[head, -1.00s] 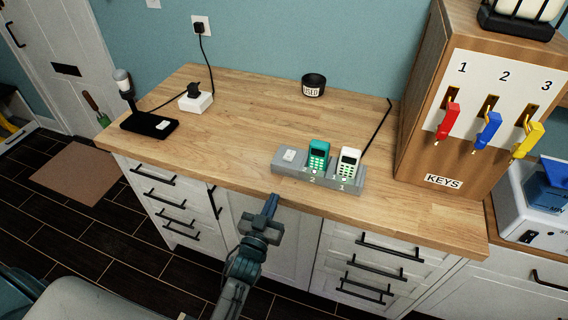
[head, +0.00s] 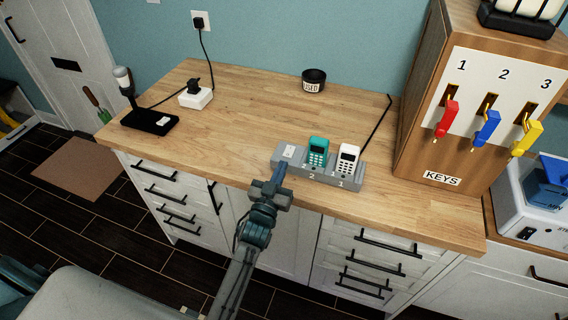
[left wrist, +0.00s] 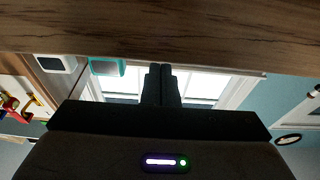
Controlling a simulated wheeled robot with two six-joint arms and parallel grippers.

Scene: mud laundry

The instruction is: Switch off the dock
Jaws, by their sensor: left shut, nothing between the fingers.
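The grey dock (head: 330,179) lies near the front edge of the wooden counter. It holds a teal handset (head: 317,154) in slot 2 and a white handset (head: 347,159) in slot 1. A white rocker switch (head: 289,151) is on its left end. My left gripper (head: 281,172) is shut and empty, its tips just in front of the switch end; I cannot tell whether they touch it. In the left wrist view the shut fingers (left wrist: 161,84) are in the middle, with the teal handset (left wrist: 106,67) and white handset (left wrist: 57,64) to their left. My right gripper is not in view.
A black cup (head: 314,79) stands at the back. The wooden key cabinet (head: 415,150) with red, blue and yellow levers stands at the right. The counter's middle is clear.

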